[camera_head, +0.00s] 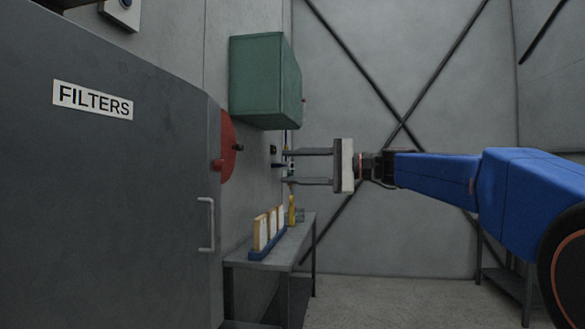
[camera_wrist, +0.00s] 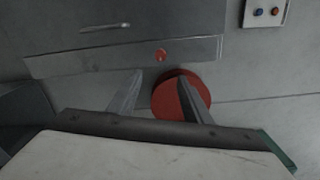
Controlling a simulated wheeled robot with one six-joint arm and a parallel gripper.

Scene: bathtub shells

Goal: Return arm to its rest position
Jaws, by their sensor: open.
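My arm reaches in from the right in the head view, stretched out level toward the left. My gripper (camera_head: 285,167) has its two fingers apart with nothing between them. It is in front of the grey wall, below the green box and above the bench. In the wrist view, my gripper's fingers (camera_wrist: 162,92) are spread, and a red disc (camera_wrist: 172,97) shows behind the right finger. The same red disc (camera_head: 228,148) is at the edge of the grey cabinet in the head view.
The grey cabinet marked FILTERS (camera_head: 110,190) fills the left side. A green box (camera_head: 262,82) hangs on the wall. A grey bench (camera_head: 290,245) holds a blue rack (camera_head: 268,250) with several white and tan pieces and a yellow bottle (camera_head: 292,210). The floor (camera_head: 400,300) below my arm looks clear.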

